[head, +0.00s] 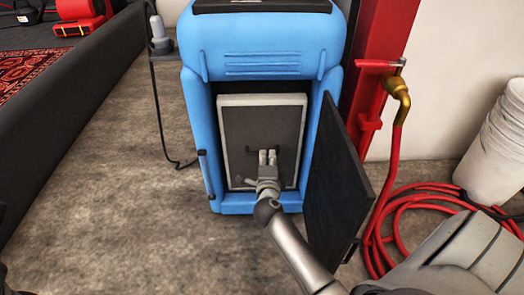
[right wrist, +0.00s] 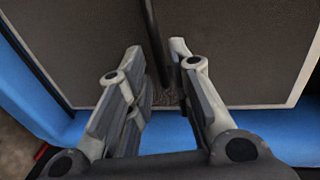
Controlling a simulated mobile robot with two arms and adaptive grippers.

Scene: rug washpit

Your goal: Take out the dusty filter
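The filter (head: 232,140) is a grey panel in a pale frame. It sits upright inside the open front of a blue machine (head: 262,50). A thin black handle (head: 249,150) is on its face. My right gripper (head: 267,154) is at the handle, fingers pointing at the panel. In the right wrist view the filter (right wrist: 240,50) fills the background, and the black handle bar (right wrist: 156,40) runs between the two fingertips (right wrist: 160,60). The fingers stand apart with gaps visible; I cannot tell whether either touches the bar. My left gripper is not in view.
The machine's dark door (head: 338,185) hangs open at the right, close beside my right arm. A red hose (head: 385,225) lies coiled at the right near white buckets (head: 497,135). A black cable (head: 163,115) hangs at the left. The concrete floor (head: 110,210) is clear at the left.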

